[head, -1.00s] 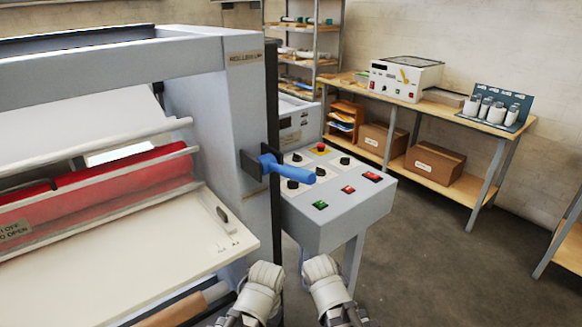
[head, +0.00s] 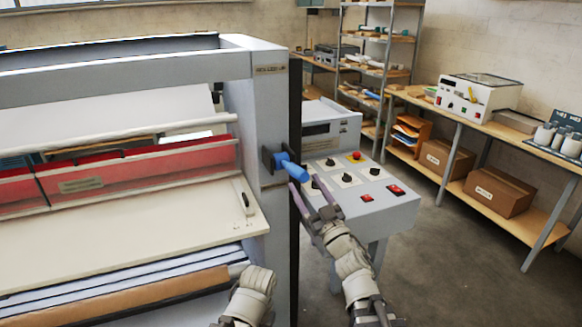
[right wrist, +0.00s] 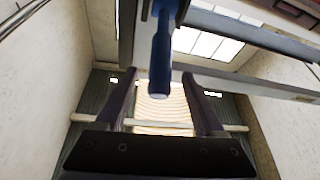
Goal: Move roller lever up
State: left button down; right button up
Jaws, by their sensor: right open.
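The blue roller lever (head: 291,167) sticks out from a dark plate on the grey laminator's right side post. In the head view it points to the right and slightly down. My right gripper (head: 308,190) is open just below and in front of the lever's tip. In the right wrist view the lever (right wrist: 161,62) hangs into the picture from the top, its end between the two spread fingers (right wrist: 160,90) and apart from both. My left arm shows at the bottom of the head view; its gripper's fingers are not visible.
A control panel (head: 385,205) with black knobs and red buttons stands right of the lever, close to my right gripper. The laminator's feed table (head: 120,235) lies to the left. A wooden workbench (head: 500,215) and shelves (head: 388,60) stand behind, with open floor between.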

aim_at(293, 165)
jog(key=shift+p+x, duration=1.55)
jog(key=shift+x, duration=2.4)
jog(key=shift+c, duration=0.4)
grip_shut()
